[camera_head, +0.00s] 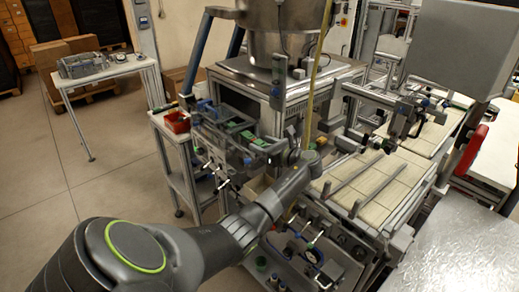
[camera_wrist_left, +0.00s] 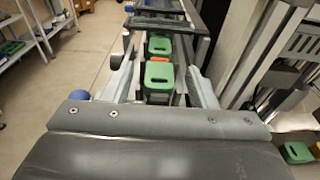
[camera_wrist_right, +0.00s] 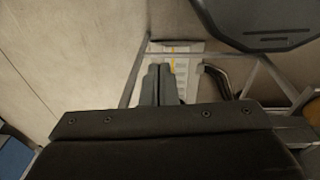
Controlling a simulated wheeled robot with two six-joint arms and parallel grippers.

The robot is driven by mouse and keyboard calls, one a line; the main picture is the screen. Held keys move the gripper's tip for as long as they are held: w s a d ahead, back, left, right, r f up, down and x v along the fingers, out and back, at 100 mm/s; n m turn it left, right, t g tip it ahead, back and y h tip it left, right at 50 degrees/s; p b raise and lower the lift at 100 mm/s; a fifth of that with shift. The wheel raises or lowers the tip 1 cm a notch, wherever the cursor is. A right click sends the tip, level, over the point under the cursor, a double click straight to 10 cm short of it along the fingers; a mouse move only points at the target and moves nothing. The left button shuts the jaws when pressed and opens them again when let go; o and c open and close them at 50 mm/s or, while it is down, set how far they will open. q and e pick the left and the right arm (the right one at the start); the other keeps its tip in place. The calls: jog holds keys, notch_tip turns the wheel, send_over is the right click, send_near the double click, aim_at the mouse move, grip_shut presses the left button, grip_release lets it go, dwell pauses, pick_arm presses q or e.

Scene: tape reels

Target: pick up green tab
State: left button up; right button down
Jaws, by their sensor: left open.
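In the left wrist view, a green tab (camera_wrist_left: 158,77) with a small slot lies in a narrow grey channel, close to the camera. A second green tab (camera_wrist_left: 159,46) lies just beyond it in the same channel. My left gripper (camera_wrist_left: 160,60) is open, with one finger on each side of the nearer tab. Whether the fingers touch it cannot be told. In the head view, my left gripper (camera_head: 236,147) is at the rack, beside green pieces (camera_head: 246,134). My right gripper (camera_wrist_right: 160,72) shows in the right wrist view with its fingers together and nothing visible between them.
A red bin (camera_head: 177,122) stands on the side table left of the rack. A large metal bowl (camera_head: 283,25) stands behind it. A tiled conveyor (camera_head: 375,185) lies to the right. Open floor (camera_head: 110,165) lies left.

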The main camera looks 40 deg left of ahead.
pick_arm(q)
jog(key=shift+d+r, duration=0.1)
jog(key=shift+c, duration=0.4)
jog(key=c, duration=1)
jog(key=shift+o, duration=0.2)
